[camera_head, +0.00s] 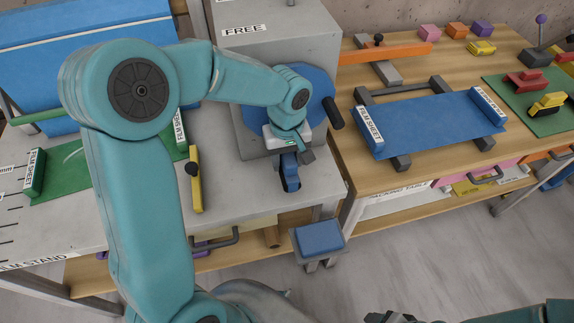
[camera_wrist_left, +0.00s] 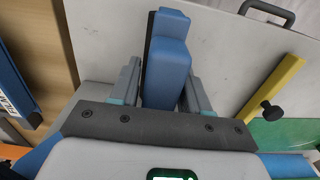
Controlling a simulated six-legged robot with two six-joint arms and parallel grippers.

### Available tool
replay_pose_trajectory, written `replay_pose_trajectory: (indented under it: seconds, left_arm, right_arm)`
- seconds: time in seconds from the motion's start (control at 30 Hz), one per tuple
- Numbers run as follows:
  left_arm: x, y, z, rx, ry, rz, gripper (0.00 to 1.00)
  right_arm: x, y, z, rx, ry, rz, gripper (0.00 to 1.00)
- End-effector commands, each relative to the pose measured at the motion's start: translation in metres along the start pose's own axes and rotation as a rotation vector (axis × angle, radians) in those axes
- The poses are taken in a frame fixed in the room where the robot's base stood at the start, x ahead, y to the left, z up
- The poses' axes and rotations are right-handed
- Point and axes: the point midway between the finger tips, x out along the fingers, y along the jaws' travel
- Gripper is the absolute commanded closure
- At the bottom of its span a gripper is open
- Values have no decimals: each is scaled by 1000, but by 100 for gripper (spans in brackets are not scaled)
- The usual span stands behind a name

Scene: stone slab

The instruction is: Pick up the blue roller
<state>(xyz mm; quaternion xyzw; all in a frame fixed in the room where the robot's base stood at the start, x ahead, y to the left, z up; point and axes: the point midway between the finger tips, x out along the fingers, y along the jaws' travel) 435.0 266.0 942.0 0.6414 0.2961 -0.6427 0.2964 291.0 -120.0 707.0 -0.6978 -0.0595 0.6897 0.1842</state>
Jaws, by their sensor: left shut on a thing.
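My left gripper (camera_head: 289,175) hangs at the front of the grey machine, above the stone slab's right part. It is shut on the blue roller (camera_head: 291,180), a small blue piece with a dark backing. In the left wrist view the blue roller (camera_wrist_left: 167,65) stands upright between the two fingers of the left gripper (camera_wrist_left: 165,85), with its top sticking out past them. Whether its lower end touches the slab is hard to tell. A dark part of my right gripper (camera_head: 390,318) just shows at the bottom edge; its fingers are cut off.
The grey machine (camera_head: 318,45) with a blue disc and dark handle stands close behind the gripper. A yellow bar (camera_head: 196,180) with a black knob lies on the slab (camera_head: 235,185). The wooden table (camera_head: 370,180) at right carries a blue film sheet (camera_head: 430,122). A blue-topped stool (camera_head: 318,237) stands below.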

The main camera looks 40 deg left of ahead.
Motion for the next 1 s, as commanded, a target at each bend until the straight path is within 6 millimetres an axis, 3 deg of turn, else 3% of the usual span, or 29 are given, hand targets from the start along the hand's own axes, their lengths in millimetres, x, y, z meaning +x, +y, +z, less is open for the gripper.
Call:
replay_pose_trajectory:
  seconds: [0.3,0.5,0.7,0.97,1.0]
  left_arm:
    - [-100,2,-1,1,7,7,100]
    - [-144,1,0,1,3,4,100]
    - [-162,0,0,1,2,1,100]
    - [-163,0,0,1,2,1,100]
    - [-163,0,0,1,2,1,57]
  right_arm:
    - [-2,-1,0,0,0,0,39]
    - [-5,-2,0,0,0,0,39]
    - [-6,-2,0,0,0,0,39]
    - [-6,-2,0,0,0,0,39]
    - [-6,-2,0,0,0,0,39]
